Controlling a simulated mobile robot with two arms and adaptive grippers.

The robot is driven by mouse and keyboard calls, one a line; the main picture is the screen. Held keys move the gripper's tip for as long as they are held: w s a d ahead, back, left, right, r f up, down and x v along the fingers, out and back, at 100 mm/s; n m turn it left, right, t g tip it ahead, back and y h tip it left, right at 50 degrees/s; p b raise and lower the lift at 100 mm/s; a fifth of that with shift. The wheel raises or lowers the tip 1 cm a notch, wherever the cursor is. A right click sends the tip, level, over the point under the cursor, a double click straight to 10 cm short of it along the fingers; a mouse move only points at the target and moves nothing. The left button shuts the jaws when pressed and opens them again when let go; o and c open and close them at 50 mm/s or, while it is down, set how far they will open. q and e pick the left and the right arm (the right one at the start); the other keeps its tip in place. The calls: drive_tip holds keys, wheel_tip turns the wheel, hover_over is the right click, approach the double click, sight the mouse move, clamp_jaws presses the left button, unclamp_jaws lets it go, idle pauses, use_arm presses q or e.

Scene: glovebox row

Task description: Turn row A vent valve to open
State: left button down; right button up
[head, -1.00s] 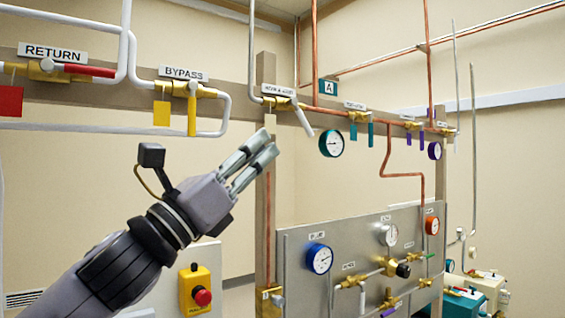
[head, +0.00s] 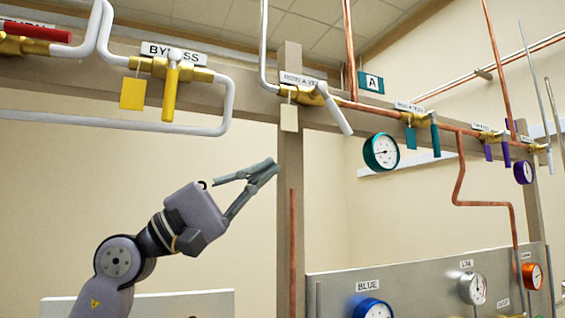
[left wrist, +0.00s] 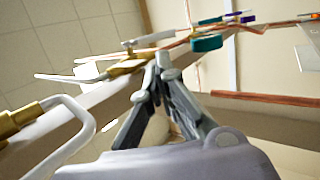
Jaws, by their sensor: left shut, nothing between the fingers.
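The row A vent valve (head: 310,96) is a brass body on the grey rail, under a white label that is partly readable. Its white lever (head: 336,113) slants down to the right, off the pipe line. A cream tag (head: 289,118) hangs below it. My left gripper (head: 275,170) is shut and empty, below the valve and apart from the lever in the head view. In the left wrist view the brass valve (left wrist: 132,63) lies beyond the fingertips (left wrist: 160,78), and a pale rod end shows close behind them; whether they touch cannot be told. My right gripper is not in view.
The bypass valve (head: 168,70) with yellow lever and tag is to the left. Teal-levered (head: 422,120) and purple-levered (head: 496,145) valves and a teal gauge (head: 381,151) are to the right. A grey post (head: 290,220) stands behind my gripper; a gauge panel (head: 420,280) is lower right.

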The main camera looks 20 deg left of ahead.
sight(335, 110)
use_arm(q)
drive_tip(key=p+x, duration=0.7)
drive_tip(key=x, duration=0.5)
drive_tip(key=shift+d, duration=0.25)
drive_tip(key=shift+w, duration=0.15)
